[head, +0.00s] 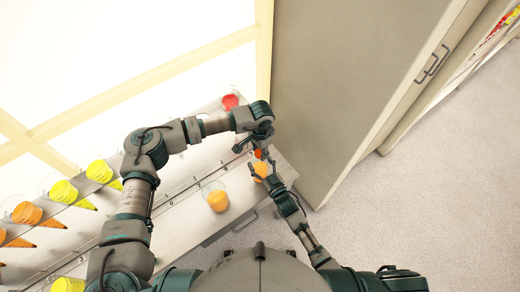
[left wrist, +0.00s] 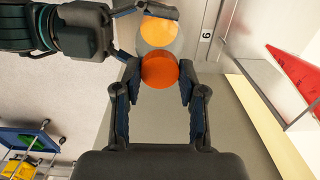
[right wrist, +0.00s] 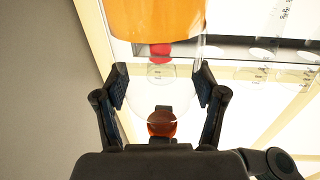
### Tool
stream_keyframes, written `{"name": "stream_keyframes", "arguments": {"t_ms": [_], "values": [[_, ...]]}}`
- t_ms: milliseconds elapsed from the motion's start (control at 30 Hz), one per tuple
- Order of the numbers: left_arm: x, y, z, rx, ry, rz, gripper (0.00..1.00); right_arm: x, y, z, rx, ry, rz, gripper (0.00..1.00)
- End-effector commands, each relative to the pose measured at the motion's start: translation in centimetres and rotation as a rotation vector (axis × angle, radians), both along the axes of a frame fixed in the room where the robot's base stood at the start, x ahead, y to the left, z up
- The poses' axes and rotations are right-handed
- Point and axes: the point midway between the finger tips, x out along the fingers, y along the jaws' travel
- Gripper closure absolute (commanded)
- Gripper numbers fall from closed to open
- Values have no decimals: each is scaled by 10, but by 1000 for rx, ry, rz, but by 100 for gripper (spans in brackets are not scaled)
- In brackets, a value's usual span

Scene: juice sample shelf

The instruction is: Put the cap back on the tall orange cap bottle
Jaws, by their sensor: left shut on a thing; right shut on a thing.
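A clear bottle with orange content (head: 261,170) is held by my right gripper (head: 270,180). In the right wrist view the bottle's clear part (right wrist: 155,90) sits between the fingers (right wrist: 160,90), with the orange content (right wrist: 155,18) beyond. My left gripper (head: 257,143) is shut on an orange-red cap (head: 258,154). In the left wrist view the cap (left wrist: 159,72) is between the fingertips (left wrist: 158,85), in line with the bottle (left wrist: 160,32) and overlapping its near end. The cap also shows in the right wrist view (right wrist: 162,124). Whether cap and bottle neck touch is unclear.
Another orange-filled container (head: 217,198) stands on the pale counter left of my right gripper. A red one (head: 230,101) stands behind my left arm. Yellow (head: 64,191) and orange (head: 27,212) ones line the shelf at left. A grey cabinet (head: 345,90) stands close at right.

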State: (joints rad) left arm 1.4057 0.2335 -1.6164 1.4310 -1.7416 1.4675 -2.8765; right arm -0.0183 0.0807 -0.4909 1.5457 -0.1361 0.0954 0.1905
Motion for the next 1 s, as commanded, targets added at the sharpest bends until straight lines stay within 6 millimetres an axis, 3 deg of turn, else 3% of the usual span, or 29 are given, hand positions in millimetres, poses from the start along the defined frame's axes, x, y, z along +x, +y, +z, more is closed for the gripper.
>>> {"name": "stream_keyframes", "arguments": {"t_ms": [33, 100, 467, 800, 1000], "values": [[2, 2, 1, 2, -5, 4, 52, 0, -1, -1, -1, 2, 0, 100], [2, 2, 1, 2, -5, 4, 34, 0, -1, -1, -1, 2, 0, 100], [1, 1, 3, 0, -2, 3, 34, 0, 0, -1, -1, 2, 0, 100], [2, 1, 42, 2, -4, 3, 34, 0, 0, -1, -1, 2, 0, 100], [1, 0, 45, 1, -1, 4, 34, 0, 0, -1, -1, 2, 0, 100]]}}
